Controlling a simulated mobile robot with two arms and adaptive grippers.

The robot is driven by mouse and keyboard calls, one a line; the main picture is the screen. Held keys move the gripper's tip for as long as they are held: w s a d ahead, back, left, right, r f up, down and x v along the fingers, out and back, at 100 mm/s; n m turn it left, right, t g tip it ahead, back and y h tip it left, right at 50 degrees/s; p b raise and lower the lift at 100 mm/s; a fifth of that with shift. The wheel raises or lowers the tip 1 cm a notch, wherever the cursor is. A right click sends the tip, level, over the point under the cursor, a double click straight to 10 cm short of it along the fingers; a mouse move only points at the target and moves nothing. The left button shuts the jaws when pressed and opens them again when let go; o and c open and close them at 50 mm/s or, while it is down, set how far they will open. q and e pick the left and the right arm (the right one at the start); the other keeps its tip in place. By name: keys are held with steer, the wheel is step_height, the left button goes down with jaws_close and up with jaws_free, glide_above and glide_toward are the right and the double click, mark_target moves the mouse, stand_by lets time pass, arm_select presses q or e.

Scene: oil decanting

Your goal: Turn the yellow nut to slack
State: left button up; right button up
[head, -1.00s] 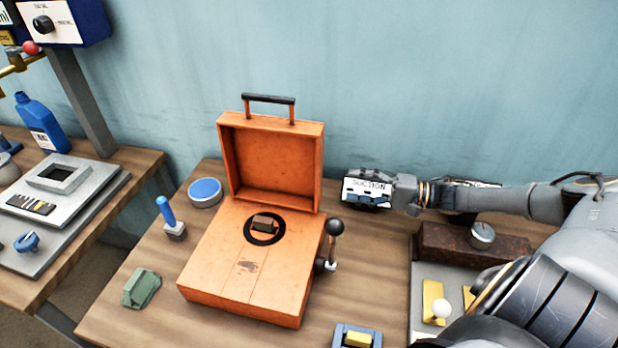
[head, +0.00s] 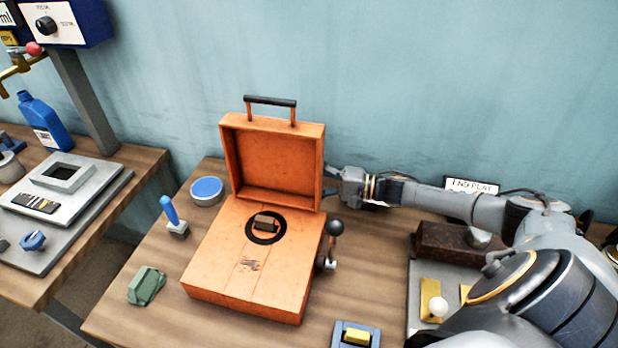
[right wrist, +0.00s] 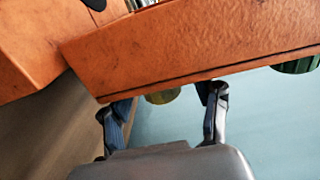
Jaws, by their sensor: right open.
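A yellowish round part, perhaps the yellow nut (right wrist: 162,97), shows only partly in the right wrist view, below the edge of the orange case's raised lid (right wrist: 190,50). The lid hides the rest of it, and I cannot make out a nut in the head view. My right gripper (right wrist: 165,102) is open, with one finger on each side of this yellowish part. I cannot tell whether they touch it. In the head view my right gripper (head: 328,182) is at the right edge of the open lid (head: 272,160), partly hidden by it. My left gripper is not in view.
The orange case (head: 225,280) stands open on the wooden table, with a black-knobbed lever (head: 335,229) at its right side. A sign reading END PLAY (head: 473,186) is behind my right arm. A blue-handled tool (head: 169,211) and a green block (head: 146,286) are left of the case.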

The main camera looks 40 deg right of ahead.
steer(key=c, duration=1.2)
steer(key=shift+f+b, duration=0.25)
steer(key=shift+b, duration=0.15)
steer(key=shift+t+y+b, duration=0.4)
steer(key=shift+t+b, duration=0.1)
steer(key=shift+b, duration=0.25)
steer(key=shift+r, duration=0.2)
steer(key=o, duration=1.2)
